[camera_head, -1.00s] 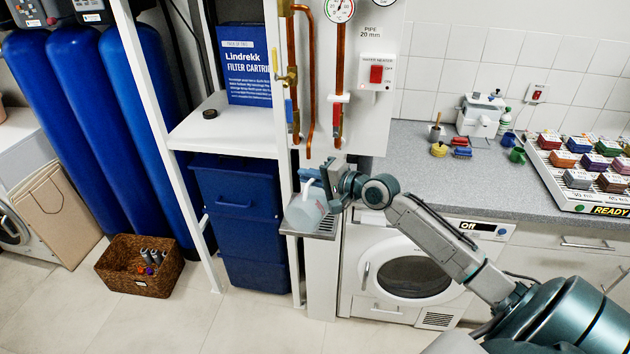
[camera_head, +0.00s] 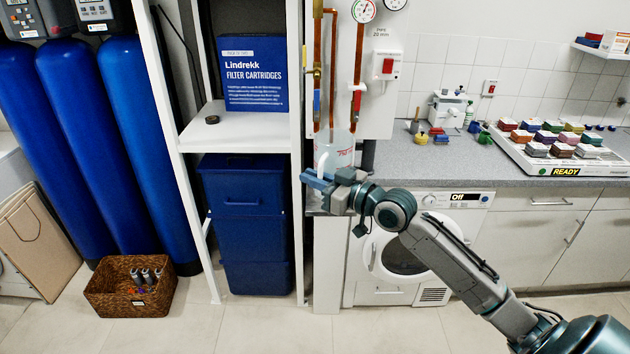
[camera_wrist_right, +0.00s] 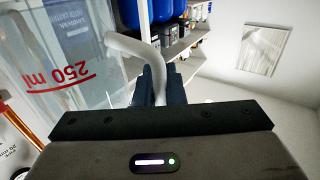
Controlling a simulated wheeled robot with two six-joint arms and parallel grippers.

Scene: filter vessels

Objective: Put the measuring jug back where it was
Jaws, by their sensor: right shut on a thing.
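The measuring jug (camera_head: 338,146) is clear with red markings and a whitish handle. In the head view it is upright in front of the copper pipes, above the small drip tray (camera_head: 315,209). My right gripper (camera_head: 318,181) is shut on its handle. In the right wrist view the jug (camera_wrist_right: 70,75) fills the left side, with a red "250 ml" mark, and its handle passes between the fingers (camera_wrist_right: 158,85). The gripper hides part of the jug's base and the tray, so I cannot tell any gap between them. My left gripper is not in view.
A white shelf (camera_head: 240,133) with a blue filter cartridge box (camera_head: 253,74) stands left of the jug. A blue bin (camera_head: 245,215) is below it. The grey worktop (camera_head: 450,160) on the right holds a labelled tray (camera_head: 555,170) of coloured blocks. A wicker basket (camera_head: 130,300) stands on the floor.

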